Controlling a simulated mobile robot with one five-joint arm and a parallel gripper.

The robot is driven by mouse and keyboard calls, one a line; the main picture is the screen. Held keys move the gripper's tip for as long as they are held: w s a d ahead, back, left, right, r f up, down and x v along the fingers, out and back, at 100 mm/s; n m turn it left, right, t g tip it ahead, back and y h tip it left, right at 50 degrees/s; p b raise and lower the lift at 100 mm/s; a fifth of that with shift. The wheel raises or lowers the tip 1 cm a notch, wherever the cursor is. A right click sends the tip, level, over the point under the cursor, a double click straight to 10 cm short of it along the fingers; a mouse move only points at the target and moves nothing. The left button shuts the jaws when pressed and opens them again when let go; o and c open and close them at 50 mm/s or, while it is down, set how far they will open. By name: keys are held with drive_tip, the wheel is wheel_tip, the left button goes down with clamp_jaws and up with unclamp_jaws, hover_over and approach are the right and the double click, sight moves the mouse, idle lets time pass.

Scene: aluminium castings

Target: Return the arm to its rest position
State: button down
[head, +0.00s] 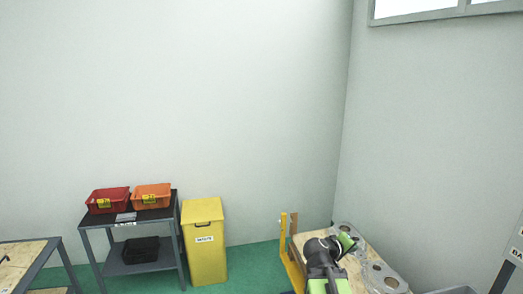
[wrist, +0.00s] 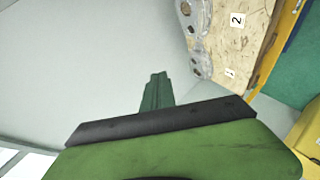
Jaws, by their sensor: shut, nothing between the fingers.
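My arm, black and green, rises at the bottom right of the head view, in front of a wooden-topped bench (head: 361,262). My gripper (head: 348,240) is small and partly hidden there by the arm. In the wrist view my gripper (wrist: 155,88) shows its green fingers together beyond a dark bar, with nothing between them. Grey castings (head: 385,278) with round holes lie along the bench's right side. The wrist view shows castings (wrist: 196,38) at the top, apart from the fingers, beside number labels on the wood.
A yellow lidded bin (head: 205,250) stands left of the bench. A dark table (head: 125,222) holds a red bin (head: 108,200) and an orange bin (head: 151,196), with a black crate (head: 140,250) below. Another wooden-topped table (head: 25,258) is at the left edge. Green floor lies between.

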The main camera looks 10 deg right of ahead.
drive_tip(key=w+a+f+y+b, duration=0.1)
drive_tip(key=a+f+y, duration=0.1)
drive_tip(key=a+f, duration=0.35)
drive_tip(key=a+f+y, duration=0.2)
drive_tip(key=a, duration=0.7)
drive_tip(key=s+a+f+g+y, duration=0.2)
drive_tip(key=s+a+f+y, duration=0.1)
drive_tip(key=a, duration=0.6)
drive_tip(key=s+a+f+m+g+y, duration=0.1)
drive_tip(key=s+a+f+g+y, duration=0.2)
drive_tip(key=a, duration=0.6)
drive_tip(key=s+f+y, duration=0.1)
drive_tip(key=s, duration=0.1)
drive_tip(key=shift+s, duration=0.4)
drive_tip(key=shift+a, duration=0.1)
